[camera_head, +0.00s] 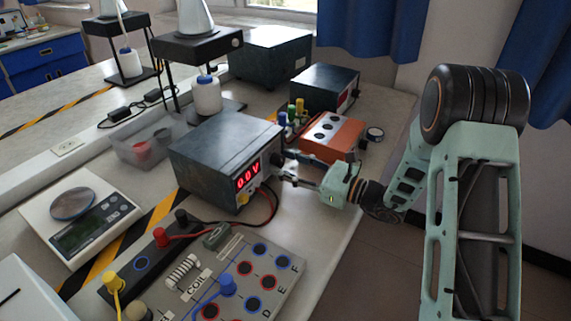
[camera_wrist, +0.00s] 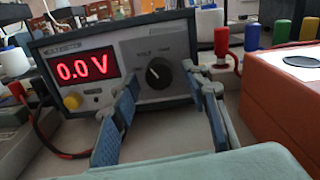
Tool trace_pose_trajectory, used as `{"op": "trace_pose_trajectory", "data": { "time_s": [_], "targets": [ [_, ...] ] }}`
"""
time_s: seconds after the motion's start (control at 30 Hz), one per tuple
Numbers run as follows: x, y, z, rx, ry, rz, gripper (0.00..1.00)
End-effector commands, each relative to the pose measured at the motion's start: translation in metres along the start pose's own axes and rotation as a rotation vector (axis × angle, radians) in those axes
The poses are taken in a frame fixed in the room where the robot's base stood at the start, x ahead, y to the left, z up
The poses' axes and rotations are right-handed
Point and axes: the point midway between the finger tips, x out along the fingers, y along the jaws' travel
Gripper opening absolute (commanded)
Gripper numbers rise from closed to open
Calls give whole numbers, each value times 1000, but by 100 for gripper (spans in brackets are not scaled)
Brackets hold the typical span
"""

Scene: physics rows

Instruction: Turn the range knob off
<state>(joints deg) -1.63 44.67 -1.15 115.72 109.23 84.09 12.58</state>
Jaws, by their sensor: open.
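The range knob (camera_wrist: 158,73) is a round black dial on the right of the grey meter's front panel. A pale mark on it appears to point to the upper left, but the small labels around it are hard to read. The meter (camera_head: 215,150) has a red display (camera_wrist: 86,67) reading 0.0 V. My gripper (camera_wrist: 161,78) is open, one finger on each side of the knob in the wrist view. I cannot tell whether either finger touches it. In the head view my gripper (camera_head: 285,168) reaches the panel from the right and partly hides the knob.
A red and a black lead run from the meter to a coil board (camera_head: 225,275) in front. An orange box (camera_head: 333,138) stands just right of my gripper, with colored plugs behind it. A scale (camera_head: 80,215) sits at left. Bare table lies in front of my gripper.

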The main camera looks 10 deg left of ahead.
Motion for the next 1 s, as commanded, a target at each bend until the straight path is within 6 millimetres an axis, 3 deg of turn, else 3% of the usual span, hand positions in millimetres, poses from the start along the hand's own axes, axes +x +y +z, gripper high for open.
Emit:
{"op": "trace_pose_trajectory", "data": {
  "time_s": [0.33,0.7,1.0],
  "targets": [
    [5,0,0,0,0,1,42],
    [5,0,0,-1,0,1,2],
    [5,0,-1,-35,-1,0,0]
  ]
}}
